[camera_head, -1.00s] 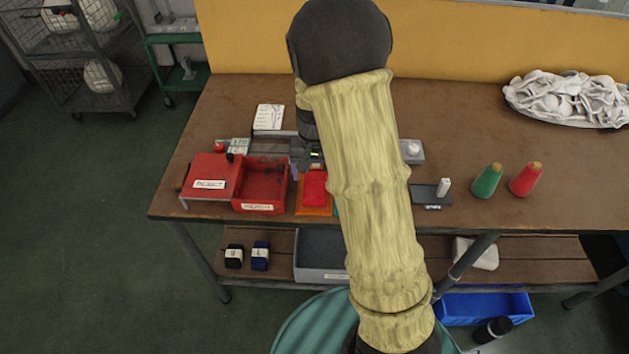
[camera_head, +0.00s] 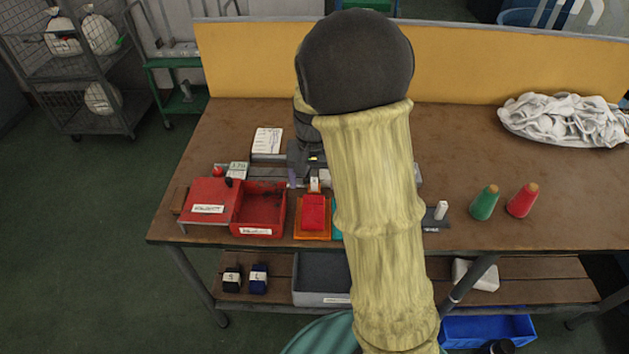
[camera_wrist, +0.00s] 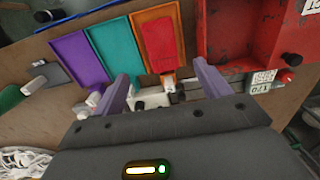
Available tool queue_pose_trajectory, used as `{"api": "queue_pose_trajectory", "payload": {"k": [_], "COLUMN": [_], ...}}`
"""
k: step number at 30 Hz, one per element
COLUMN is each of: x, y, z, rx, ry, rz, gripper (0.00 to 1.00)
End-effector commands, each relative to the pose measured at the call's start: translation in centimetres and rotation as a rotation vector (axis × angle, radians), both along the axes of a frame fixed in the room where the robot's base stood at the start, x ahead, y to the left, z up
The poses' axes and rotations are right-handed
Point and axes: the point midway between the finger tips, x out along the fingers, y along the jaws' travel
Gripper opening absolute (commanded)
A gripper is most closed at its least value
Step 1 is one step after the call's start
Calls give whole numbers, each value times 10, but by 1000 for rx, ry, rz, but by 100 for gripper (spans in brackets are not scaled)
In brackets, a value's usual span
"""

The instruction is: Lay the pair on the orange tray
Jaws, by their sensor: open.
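A flat red bundle (camera_head: 313,212), which looks like the folded pair, lies on the orange tray (camera_head: 312,236). In the wrist view the red bundle (camera_wrist: 160,42) rests inside the rim of the orange tray (camera_wrist: 152,15). My gripper (camera_wrist: 163,88) is open, its two purple fingers wide apart with nothing held between them. It hovers at the tray's far end, apart from the bundle. In the head view my arm hides most of the gripper.
A teal tray (camera_wrist: 115,50) and a purple tray (camera_wrist: 78,58) lie beside the orange one. A red open box (camera_head: 262,212) stands close on its other side.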

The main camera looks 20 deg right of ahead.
Motion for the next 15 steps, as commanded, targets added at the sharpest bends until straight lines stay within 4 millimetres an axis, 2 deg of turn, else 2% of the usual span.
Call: {"api": "queue_pose_trajectory", "payload": {"k": [5,8,15], "x": [-19,-45,-119], "y": [-1,-2,-1], "z": [4,8,12], "rx": [7,10,-17], "ry": [-26,-66,-189], "rz": [33,82,249], "gripper": [76,76,76]}}
